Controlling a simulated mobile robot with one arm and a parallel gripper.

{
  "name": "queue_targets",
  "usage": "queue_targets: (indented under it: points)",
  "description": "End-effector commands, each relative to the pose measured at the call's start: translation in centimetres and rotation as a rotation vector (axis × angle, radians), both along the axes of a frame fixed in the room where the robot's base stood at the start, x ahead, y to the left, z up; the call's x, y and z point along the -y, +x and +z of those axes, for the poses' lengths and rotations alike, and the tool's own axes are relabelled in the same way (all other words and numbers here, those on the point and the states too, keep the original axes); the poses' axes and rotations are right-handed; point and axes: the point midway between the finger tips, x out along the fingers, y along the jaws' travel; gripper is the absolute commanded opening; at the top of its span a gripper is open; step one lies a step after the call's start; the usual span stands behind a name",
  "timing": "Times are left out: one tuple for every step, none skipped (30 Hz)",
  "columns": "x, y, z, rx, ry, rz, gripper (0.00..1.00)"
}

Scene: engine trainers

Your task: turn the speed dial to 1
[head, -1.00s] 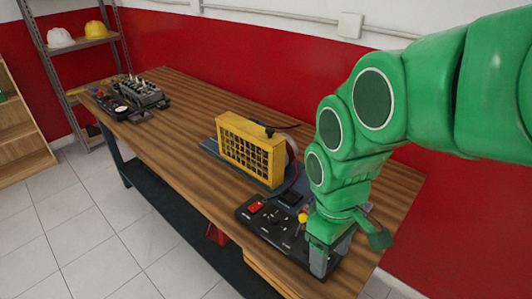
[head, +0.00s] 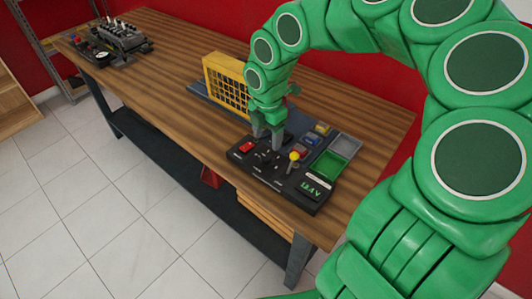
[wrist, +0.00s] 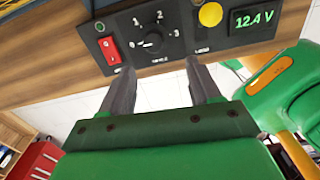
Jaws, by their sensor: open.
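The speed dial (wrist: 153,40) is a round black knob on the black control panel (head: 262,176), with small white marks around it. In the wrist view it lies just past the gap between my fingertips. I cannot tell for sure which number it points to. My gripper (wrist: 160,67) is open and empty, its two grey fingers apart and aimed at the panel. In the head view my gripper (head: 268,141) hangs over the left part of the panel, and its fingers partly hide the dial area.
A red rocker switch (wrist: 110,50) sits left of the dial, and a yellow knob (wrist: 210,14) and a green 12.4 V display (wrist: 255,19) sit right. A yellow caged unit (head: 227,84) stands behind the panel. A green tray (head: 332,165) lies right. Another trainer (head: 118,38) stands at the far left.

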Motion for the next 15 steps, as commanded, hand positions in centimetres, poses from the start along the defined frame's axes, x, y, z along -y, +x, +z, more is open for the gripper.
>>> queue_targets:
  points:
    - [-0.1, 0.4, -0.5, -0.001, -0.001, 0.027, 0.62]
    - [-0.2, 0.6, -0.7, 0.0, -0.001, 0.042, 0.62]
    - [-0.2, 0.8, -0.9, 0.001, -0.002, 0.056, 0.62]
    - [-0.3, 0.9, -1.0, 0.001, -0.003, 0.065, 0.62]
    - [-0.3, 1.0, -1.1, 0.002, -0.002, 0.071, 0.62]
    - [-0.3, 1.0, -1.2, 0.003, -0.003, 0.075, 0.62]
    - [-0.3, 1.1, -1.3, 0.003, -0.003, 0.076, 0.62]
    - [-0.3, 1.1, -1.4, 0.003, -0.003, 0.076, 0.62]
    - [-0.2, 1.1, -1.6, 0.003, -0.003, 0.076, 0.62]
    - [-0.2, 1.1, -1.7, 0.003, -0.003, 0.075, 0.62]
    - [-0.2, 1.0, -1.9, 0.002, -0.003, 0.074, 0.62]
    - [-0.2, 1.0, -2.3, 0.001, -0.003, 0.074, 0.62]
    - [-0.2, 1.1, -2.5, 0.002, -0.002, 0.073, 0.62]
    - [-0.2, 1.1, -2.9, 0.002, -0.002, 0.072, 0.62]
    - [-0.2, 1.1, -3.3, 0.003, -0.002, 0.072, 0.62]
